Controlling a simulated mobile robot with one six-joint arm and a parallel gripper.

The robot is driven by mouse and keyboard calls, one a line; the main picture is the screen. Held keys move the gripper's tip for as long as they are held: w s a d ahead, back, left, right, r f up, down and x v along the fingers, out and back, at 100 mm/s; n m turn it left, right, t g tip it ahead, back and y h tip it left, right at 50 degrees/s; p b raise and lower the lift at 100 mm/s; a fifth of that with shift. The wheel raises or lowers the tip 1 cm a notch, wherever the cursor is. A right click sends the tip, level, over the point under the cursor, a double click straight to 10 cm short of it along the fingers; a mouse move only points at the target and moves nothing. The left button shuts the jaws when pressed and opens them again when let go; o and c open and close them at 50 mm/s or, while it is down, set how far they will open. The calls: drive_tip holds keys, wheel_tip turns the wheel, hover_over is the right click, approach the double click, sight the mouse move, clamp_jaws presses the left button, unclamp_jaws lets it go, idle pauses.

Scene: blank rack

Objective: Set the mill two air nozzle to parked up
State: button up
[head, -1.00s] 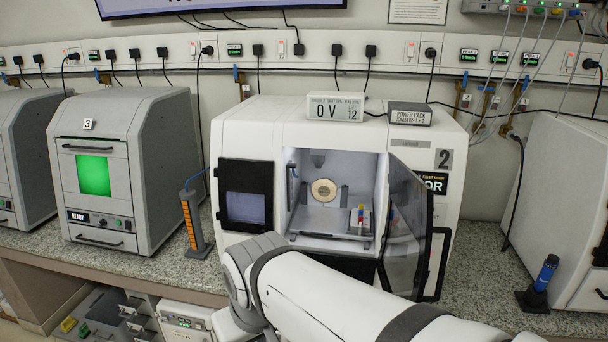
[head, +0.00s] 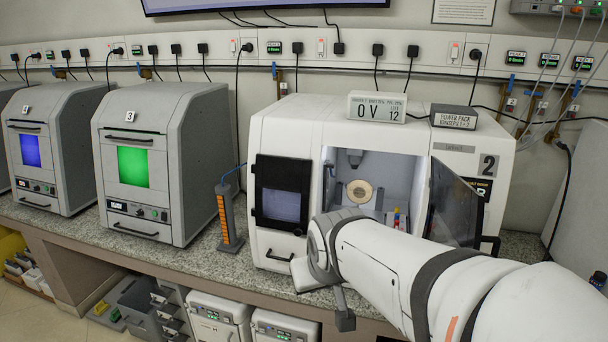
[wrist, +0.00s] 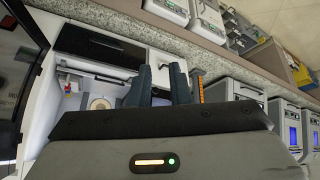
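Mill two (head: 410,135) is the white machine with a "2" label, its chamber open. Its glass door (head: 455,205) is swung out to the right. A slim dark piece with a bluish tip, apparently the air nozzle (head: 328,174), stands at the chamber's left wall; its exact setting is too small to tell. A round cream disc (head: 360,191) sits at the chamber's back, and shows in the wrist view (wrist: 98,102). My gripper (wrist: 160,82) has its two fingers apart with nothing between them, in front of the mill. In the head view my arm hides most of it.
A dark screen panel (head: 282,193) is left of the chamber. An orange-marked stand (head: 227,215) is on the counter between mill two and the grey machine with a green window (head: 150,170). Boxes (head: 378,107) rest on the mill. Drawers and units sit below the counter.

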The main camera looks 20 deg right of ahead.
drive_tip(key=w+d+n+t, duration=0.1)
drive_tip(key=w+d+t, duration=0.3)
drive_tip(key=w, duration=0.8)
drive_tip(key=w+d+r+t+p, duration=0.1)
drive_tip(key=w+d+t, duration=0.3)
drive_tip(key=w+d, duration=0.4)
drive_tip(key=w+d+n+t+p, duration=0.1)
drive_tip(key=w+d+t, duration=0.3)
drive_tip(key=w, duration=1.4)
drive_tip(key=shift+d+r+n+h, duration=0.3)
drive_tip(key=shift+d+r, duration=0.05)
drive_tip(key=shift+d, duration=0.85)
drive_tip(key=shift+w, duration=0.1)
drive_tip(key=shift+c, duration=0.6)
clamp_jaws()
